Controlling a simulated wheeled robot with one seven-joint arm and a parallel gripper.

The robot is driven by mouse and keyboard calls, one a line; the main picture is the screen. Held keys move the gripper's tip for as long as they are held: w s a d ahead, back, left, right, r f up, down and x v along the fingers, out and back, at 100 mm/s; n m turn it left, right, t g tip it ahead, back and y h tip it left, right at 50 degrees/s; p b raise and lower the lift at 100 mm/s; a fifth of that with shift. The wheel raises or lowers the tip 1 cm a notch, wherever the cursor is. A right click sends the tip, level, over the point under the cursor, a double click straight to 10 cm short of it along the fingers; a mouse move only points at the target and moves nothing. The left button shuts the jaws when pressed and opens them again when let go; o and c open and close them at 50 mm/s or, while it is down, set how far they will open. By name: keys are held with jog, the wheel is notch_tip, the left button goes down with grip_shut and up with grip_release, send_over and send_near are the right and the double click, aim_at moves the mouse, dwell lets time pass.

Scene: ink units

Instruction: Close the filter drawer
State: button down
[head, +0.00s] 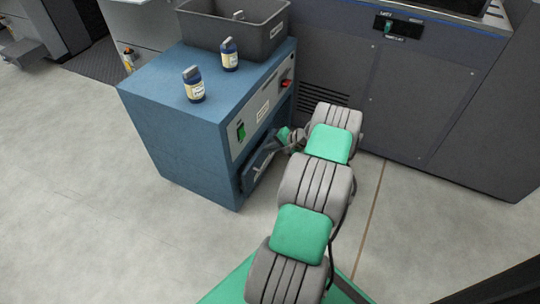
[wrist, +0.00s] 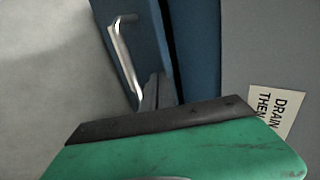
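The filter drawer (head: 254,177) is low in the front of the blue cabinet (head: 170,110). Its front seems to stand out from the cabinet. In the wrist view the blue drawer front (wrist: 151,45) carries a pale metal bar handle (wrist: 124,62), with a dark gap along its right side. My gripper (head: 284,137) is at the cabinet front, just above and right of the drawer. In the wrist view a green part of my gripper with a dark edge fills the bottom and hides part of the drawer. Its fingers are not clear, and I see no grip on the handle.
Two labelled bottles (head: 194,84) (head: 229,54) and a grey bin (head: 232,28) stand on the cabinet top. A green switch (head: 240,130) is on the front panel. A large grey machine (head: 430,110) stands to the right. The floor (head: 80,220) at left is clear.

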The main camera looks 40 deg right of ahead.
jog(key=shift+w+a, duration=0.15)
jog(key=shift+w, duration=0.45)
jog(key=shift+w+a, duration=0.15)
jog(key=shift+w, duration=0.5)
jog(key=shift+w+a+r, duration=0.1)
jog(key=shift+a, duration=0.05)
